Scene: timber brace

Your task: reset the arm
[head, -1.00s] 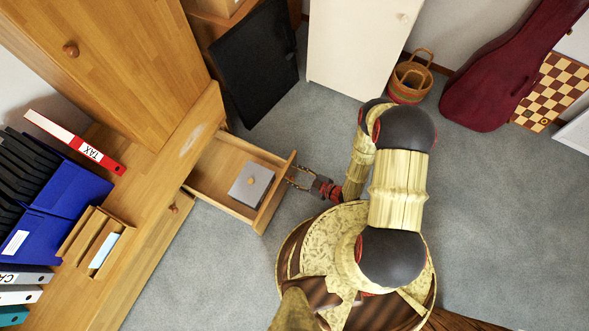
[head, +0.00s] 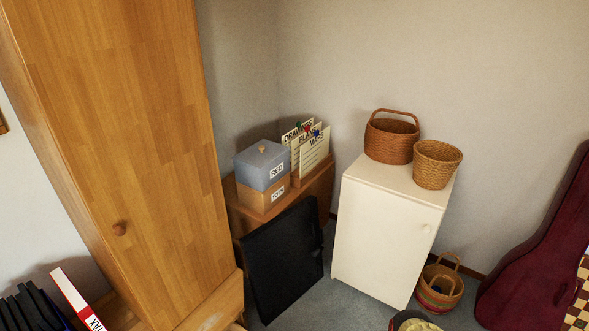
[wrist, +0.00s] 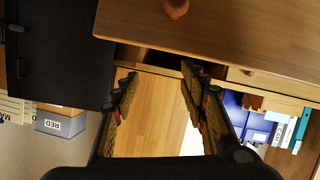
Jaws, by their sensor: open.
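My gripper (wrist: 163,108) shows in the wrist view with its two fingers spread apart and nothing between them. Behind the fingers is the wooden cabinet door (wrist: 165,125), with a wooden drawer front (wrist: 225,35) and its round knob at the top of that view.
The head view shows a tall wooden cabinet (head: 110,130), a black panel (head: 285,260) leaning by a low wooden unit, a white cabinet (head: 385,235) with two baskets on top, a floor basket (head: 440,287) and a dark red instrument case (head: 535,255). Some grey floor is clear.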

